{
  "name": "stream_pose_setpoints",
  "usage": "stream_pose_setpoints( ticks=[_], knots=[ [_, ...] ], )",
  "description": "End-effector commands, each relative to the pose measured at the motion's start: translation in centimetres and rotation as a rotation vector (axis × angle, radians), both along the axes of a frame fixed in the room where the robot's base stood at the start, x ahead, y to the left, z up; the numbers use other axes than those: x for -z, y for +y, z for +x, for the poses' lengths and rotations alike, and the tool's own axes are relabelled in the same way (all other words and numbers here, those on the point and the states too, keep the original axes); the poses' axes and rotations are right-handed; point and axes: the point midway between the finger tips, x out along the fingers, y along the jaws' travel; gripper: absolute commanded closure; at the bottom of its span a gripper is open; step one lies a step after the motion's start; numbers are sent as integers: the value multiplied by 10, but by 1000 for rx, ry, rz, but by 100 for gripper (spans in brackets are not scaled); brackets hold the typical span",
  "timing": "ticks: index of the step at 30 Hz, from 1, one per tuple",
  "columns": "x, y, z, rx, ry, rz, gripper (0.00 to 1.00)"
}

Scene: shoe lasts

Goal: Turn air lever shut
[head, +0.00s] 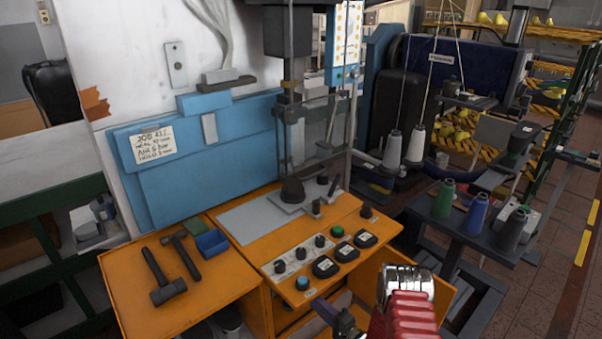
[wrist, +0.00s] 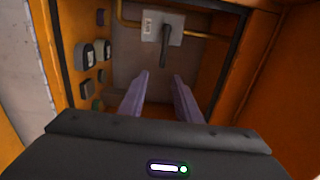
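The air lever (wrist: 165,48) is a dark handle on a pale grey plate with a small label, high on the back wall inside an orange cabinet. In the wrist view the handle points down the picture from the plate, and a yellow pipe (wrist: 190,33) runs beside it. My gripper (wrist: 161,75) is open and empty, its two purple fingers facing the lever. The lever's end shows just above the gap between the fingertips, apart from both. In the head view my gripper (head: 338,318) shows partly at the orange bench's front, and the lever is hidden.
The cabinet's orange side wall (wrist: 262,75) stands close on the right. Several dark round knobs or buttons (wrist: 87,55) line the left panel. In the head view, hammers (head: 166,290) lie on the orange bench, and thread spools (head: 476,208) stand on a table at right.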

Motion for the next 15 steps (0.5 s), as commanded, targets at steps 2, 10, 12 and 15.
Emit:
stream_pose_setpoints(
  ticks=[2, 10, 12, 15],
  knots=[
    [1, 0, 0, 0, -11, -19, 69],
    [62, -13, -5, 17, 53, -334, 69],
    [87, -20, -15, 17, 102, -437, 69],
    [114, -33, -29, 7, 172, -577, 69]
  ],
)
